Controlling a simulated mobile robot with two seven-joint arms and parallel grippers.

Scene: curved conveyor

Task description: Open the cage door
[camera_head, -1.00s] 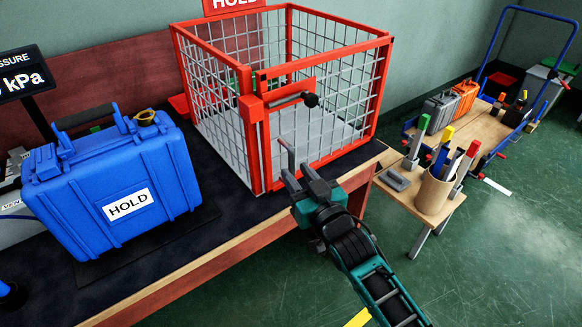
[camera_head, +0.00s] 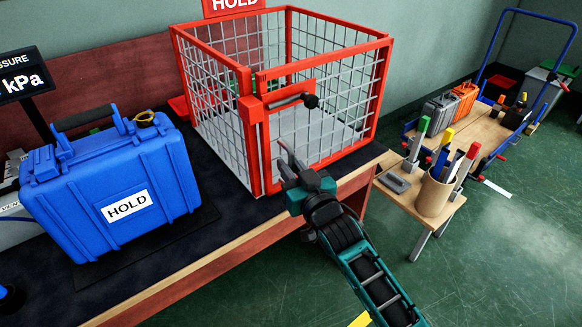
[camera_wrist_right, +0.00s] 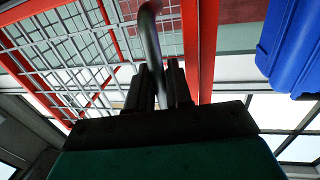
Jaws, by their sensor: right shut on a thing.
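The red-framed wire cage (camera_head: 222,148) stands on the dark bench top under a HOLD sign. Its front door (camera_head: 340,139) looks shut, with a red latch plate, a grey bar and a black knob (camera_head: 311,101) near the upper left of the front. My right gripper (camera_head: 292,163) is low in front of the door's left side. In the right wrist view its dark fingers (camera_wrist_right: 158,88) are closed around a grey curved bar, the door handle (camera_wrist_right: 150,38). The grip itself is small in the head view. My left gripper is out of view.
A blue HOLD case (camera_head: 75,205) stands on the bench left of the cage. A small wooden table (camera_head: 448,203) with a marker cup (camera_head: 434,195) is to the right. A loaded cart (camera_head: 478,130) stands behind it.

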